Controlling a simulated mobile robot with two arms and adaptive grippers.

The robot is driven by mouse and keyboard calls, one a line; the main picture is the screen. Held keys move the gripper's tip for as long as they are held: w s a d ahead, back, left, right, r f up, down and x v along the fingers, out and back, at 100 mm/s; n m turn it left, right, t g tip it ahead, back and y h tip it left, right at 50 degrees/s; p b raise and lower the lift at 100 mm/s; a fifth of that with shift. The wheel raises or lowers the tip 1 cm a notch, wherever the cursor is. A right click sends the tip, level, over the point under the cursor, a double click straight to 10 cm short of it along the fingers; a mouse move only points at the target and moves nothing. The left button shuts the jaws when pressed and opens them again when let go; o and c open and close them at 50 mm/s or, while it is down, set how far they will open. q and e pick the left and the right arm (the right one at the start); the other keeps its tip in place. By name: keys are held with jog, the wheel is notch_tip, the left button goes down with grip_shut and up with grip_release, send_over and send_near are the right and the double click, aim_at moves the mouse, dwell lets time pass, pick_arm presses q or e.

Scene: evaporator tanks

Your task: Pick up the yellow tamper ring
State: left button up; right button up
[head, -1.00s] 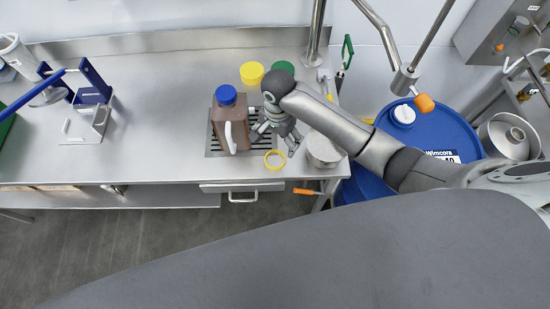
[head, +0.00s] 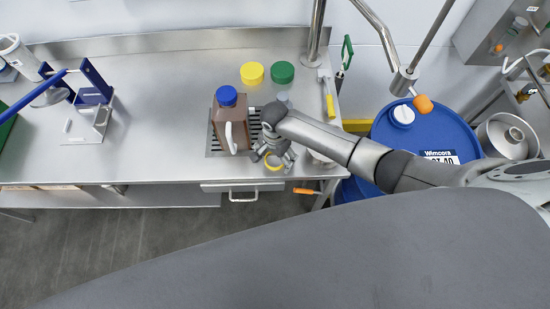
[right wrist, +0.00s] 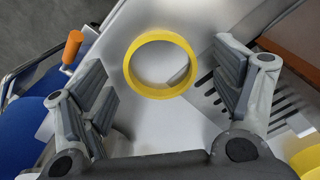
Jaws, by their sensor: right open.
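The yellow tamper ring (head: 274,167) lies flat on the steel bench near its front edge, right of the brown jug. My right gripper (head: 272,161) is just above it and covers part of it in the head view. In the right wrist view, the ring (right wrist: 160,35) shows whole, lying between and ahead of the two open fingers of my right gripper (right wrist: 165,85). The fingers are apart from the ring and hold nothing. My left gripper is not in view.
The brown jug (head: 231,128) with a blue cap stands on the drain grate (head: 214,146), close left of my gripper. Yellow (head: 252,73) and green (head: 282,72) lids lie behind. A blue drum (head: 440,133) stands right of the bench. The bench's left middle is clear.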

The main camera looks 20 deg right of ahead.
jog(key=c, duration=0.7)
jog(key=shift+r, duration=0.2)
